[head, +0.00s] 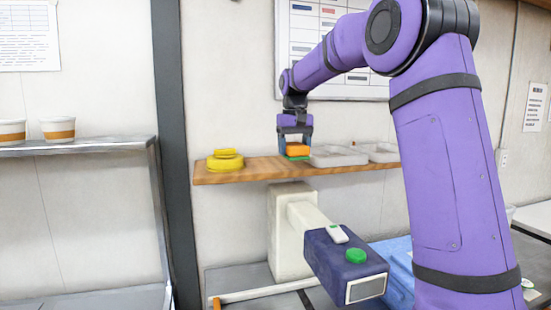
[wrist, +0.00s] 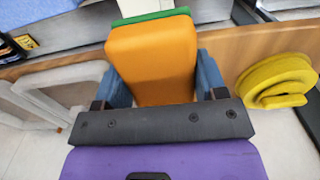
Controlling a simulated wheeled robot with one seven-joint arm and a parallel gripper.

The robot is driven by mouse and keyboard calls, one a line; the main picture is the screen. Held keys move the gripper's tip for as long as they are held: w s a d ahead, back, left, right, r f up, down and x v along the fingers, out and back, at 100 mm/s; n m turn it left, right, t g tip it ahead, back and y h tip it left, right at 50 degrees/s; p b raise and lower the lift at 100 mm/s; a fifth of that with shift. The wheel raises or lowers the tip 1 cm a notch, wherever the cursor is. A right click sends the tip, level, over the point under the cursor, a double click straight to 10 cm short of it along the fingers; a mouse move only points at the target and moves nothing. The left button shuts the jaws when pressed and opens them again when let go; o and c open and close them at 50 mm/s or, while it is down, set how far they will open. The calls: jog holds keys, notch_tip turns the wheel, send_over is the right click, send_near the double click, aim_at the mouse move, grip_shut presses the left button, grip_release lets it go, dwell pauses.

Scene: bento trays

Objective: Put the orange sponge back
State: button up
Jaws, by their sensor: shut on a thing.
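The orange sponge (head: 297,149) is a block held in my gripper (head: 295,143) at the wooden shelf (head: 250,172). In the wrist view the orange sponge (wrist: 152,62) sits between the two blue fingers of my gripper (wrist: 158,82), which is shut on it. A green layer (head: 297,157) shows under the orange; in the wrist view it is a green strip (wrist: 150,17) at the far edge. I cannot tell whether the green is part of the sponge or a separate piece. Whether it touches the shelf is also unclear.
Yellow round stacked pieces (head: 225,160) lie on the shelf to the left. A pale tray (head: 338,156) stands close to the right of the sponge, with another tray (head: 380,151) beyond. A dark blue and cream machine (head: 340,262) stands below. Cups (head: 58,129) stand on a left shelf.

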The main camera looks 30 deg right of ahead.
send_over(277, 165)
jog(key=shift+f, duration=0.5)
jog(key=shift+s+f, duration=0.15)
jog(key=shift+f, duration=1.55)
jog(key=shift+f, duration=0.2)
jog(key=o, duration=1)
jog(key=shift+r, duration=0.1)
